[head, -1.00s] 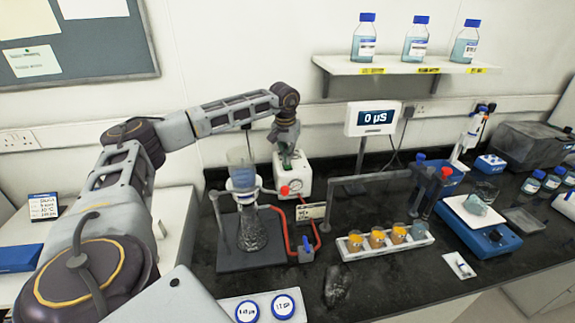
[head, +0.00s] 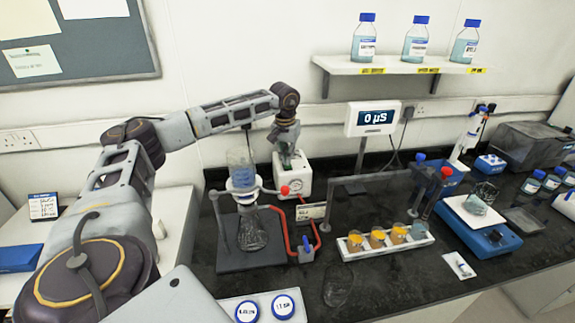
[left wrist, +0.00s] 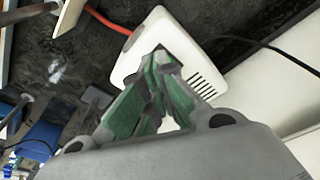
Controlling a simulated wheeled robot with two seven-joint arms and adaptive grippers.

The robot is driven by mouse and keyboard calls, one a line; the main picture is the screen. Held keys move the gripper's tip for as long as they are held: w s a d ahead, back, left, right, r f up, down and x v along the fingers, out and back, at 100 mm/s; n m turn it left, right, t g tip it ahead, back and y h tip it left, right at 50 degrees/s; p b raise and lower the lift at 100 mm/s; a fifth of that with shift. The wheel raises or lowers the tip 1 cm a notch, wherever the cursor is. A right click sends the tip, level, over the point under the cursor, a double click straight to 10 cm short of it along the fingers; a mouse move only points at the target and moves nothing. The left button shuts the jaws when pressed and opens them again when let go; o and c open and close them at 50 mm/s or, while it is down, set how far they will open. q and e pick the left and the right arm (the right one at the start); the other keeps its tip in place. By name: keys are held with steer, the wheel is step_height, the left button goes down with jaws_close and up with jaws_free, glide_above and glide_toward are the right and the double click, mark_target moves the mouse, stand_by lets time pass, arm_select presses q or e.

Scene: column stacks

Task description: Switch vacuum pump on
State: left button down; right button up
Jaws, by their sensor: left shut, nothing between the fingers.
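In the left wrist view the shut green-padded fingertips (left wrist: 160,56) overlap the white pump housing (left wrist: 206,68), whose vent slots show. I cannot tell whether the fingertips touch it. My right gripper is not in view.
A filter funnel (head: 241,178) on a flask (head: 252,232) stands left of the pump, joined by red tubing (head: 287,238). A display on a stand (head: 372,118) is to the right. A rack of small cups (head: 390,243) and a blue balance (head: 490,238) stand farther right.

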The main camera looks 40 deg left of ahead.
arm_select(q)
steer(key=shift+f+b, duration=0.45)
steer(key=shift+f, duration=0.55)
stand_by(1.2)
steer(key=shift+r, duration=0.15)
steer(key=shift+r+p, duration=2.7)
steer(key=shift+r, duration=0.7)
